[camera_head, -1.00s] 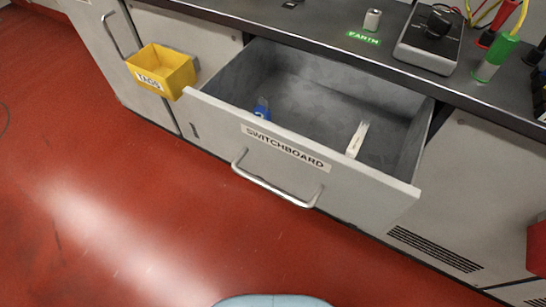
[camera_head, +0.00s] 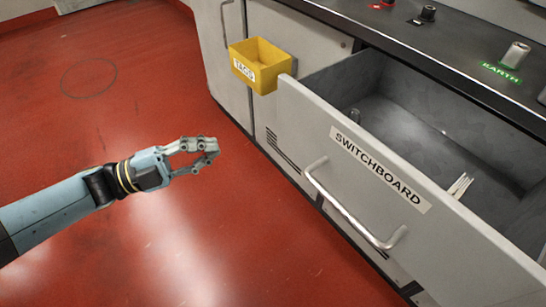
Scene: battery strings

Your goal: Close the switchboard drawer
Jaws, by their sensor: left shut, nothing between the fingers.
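The switchboard drawer (camera_head: 300,108) stands pulled out of the grey cabinet at the right. Its front carries a "SWITCHBOARD" label (camera_head: 380,169) and a silver bar handle (camera_head: 350,212). My left gripper (camera_head: 213,150) is shut and empty. It is over the red floor, left of the drawer front and apart from it. My right gripper is not in view.
A yellow "TAGS" box (camera_head: 257,66) hangs on the cabinet front, left of the drawer. The red floor at left is clear.

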